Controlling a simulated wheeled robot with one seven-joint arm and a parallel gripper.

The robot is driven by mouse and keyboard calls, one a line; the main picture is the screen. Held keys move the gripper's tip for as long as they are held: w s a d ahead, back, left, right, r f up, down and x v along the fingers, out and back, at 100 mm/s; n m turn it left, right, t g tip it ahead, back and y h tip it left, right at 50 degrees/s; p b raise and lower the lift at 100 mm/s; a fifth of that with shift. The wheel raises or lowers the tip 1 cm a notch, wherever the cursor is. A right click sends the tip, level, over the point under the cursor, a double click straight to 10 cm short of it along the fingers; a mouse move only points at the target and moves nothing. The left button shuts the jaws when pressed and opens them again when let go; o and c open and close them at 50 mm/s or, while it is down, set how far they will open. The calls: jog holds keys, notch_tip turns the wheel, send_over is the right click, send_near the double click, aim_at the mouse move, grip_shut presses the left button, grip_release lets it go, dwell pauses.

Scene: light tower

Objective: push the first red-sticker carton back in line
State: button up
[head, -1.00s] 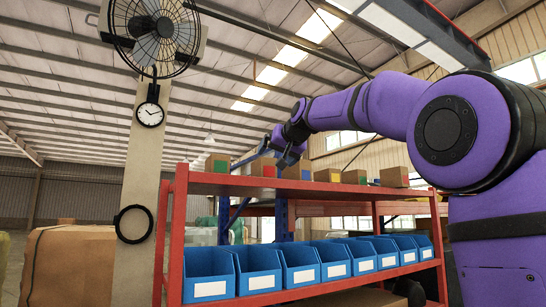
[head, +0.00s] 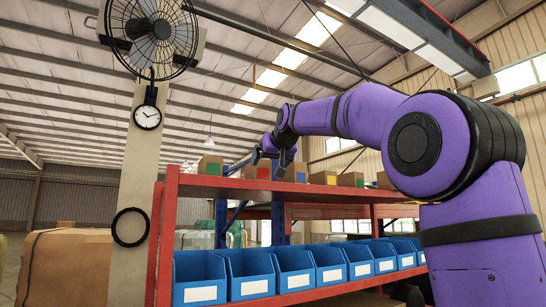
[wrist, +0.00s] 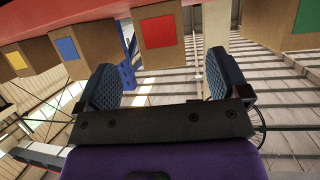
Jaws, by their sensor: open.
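The first red-sticker carton (head: 250,170) stands on the top shelf, second from the left in the row, between a green-sticker and a blue-sticker carton. In the wrist view, which is upside down, its red sticker (wrist: 158,31) faces me. My gripper (head: 270,157) is by this carton, partly in front of its right side. In the wrist view, my gripper's (wrist: 167,80) two dark padded fingers are wide apart with nothing between them. The red sticker sits beyond the gap between the fingers. I see no clear contact. How far the carton stands out of line is hard to tell.
A green-sticker carton (head: 209,166) stands to the left. Blue (head: 299,172), yellow (head: 322,178) and further cartons stand to the right. The red shelf frame (head: 240,188) runs below them, with blue bins (head: 247,272) on the lower level. A post with a fan (head: 140,170) stands at left.

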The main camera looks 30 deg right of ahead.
aim_at(259, 172)
jog(key=x, duration=0.8)
jog(key=shift+w, duration=0.1)
jog(key=c, duration=1.1)
jog(key=shift+w+a, duration=0.1)
jog(key=shift+a, duration=0.6)
jog(key=o, duration=1.1)
